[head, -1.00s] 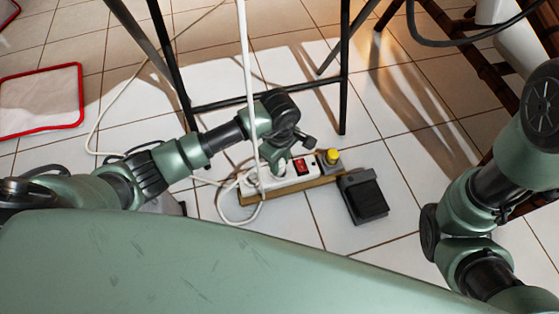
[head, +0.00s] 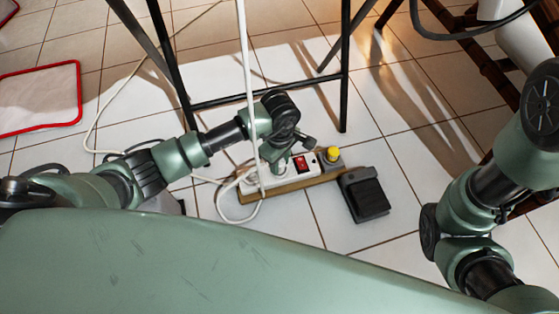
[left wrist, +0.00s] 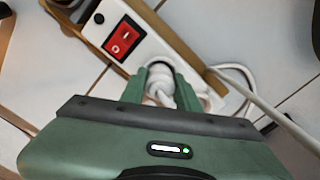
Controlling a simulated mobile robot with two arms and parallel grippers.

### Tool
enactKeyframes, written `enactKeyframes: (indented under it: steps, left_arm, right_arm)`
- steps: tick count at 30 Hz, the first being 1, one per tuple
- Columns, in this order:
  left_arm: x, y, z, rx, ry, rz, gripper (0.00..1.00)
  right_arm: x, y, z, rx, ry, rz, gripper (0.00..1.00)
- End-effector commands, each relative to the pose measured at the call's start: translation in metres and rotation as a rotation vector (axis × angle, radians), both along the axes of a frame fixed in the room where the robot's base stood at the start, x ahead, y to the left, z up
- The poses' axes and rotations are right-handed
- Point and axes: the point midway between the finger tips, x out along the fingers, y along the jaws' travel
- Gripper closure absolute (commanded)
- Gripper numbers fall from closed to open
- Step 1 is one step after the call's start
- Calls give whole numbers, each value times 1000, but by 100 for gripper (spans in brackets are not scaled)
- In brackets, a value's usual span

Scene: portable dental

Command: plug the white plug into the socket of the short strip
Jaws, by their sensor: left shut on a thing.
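The short white strip (head: 312,173) with a lit red switch (head: 301,165) lies on the floor along a wooden board. The strip and its red switch also show in the left wrist view (left wrist: 150,45). My left gripper (left wrist: 160,86) is shut on the white plug (left wrist: 161,74), with one green finger on each side. The plug is over the strip, just beside the switch. The socket is hidden beneath it, and I cannot tell how deep the plug sits. My right gripper is out of view; only right arm links show.
A yellow button on a grey box (head: 331,156) and a black foot pedal (head: 363,194) lie right of the strip. White cords loop at its left end, and one hangs from above. Black stand legs (head: 344,80) rise behind. A red-edged white tray (head: 40,98) lies far left.

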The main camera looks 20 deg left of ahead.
Motion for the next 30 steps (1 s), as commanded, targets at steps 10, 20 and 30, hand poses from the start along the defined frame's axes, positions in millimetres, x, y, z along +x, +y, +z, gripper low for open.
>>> enactKeyframes:
  steps: [10,20,30]
  left_arm:
    - [0,1,-4,1,1,1,66]
    - [0,0,-4,1,1,1,44]
    - [1,1,38,2,-3,-1,44]
  right_arm:
    - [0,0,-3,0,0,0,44]
    - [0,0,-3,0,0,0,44]
    - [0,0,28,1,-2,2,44]
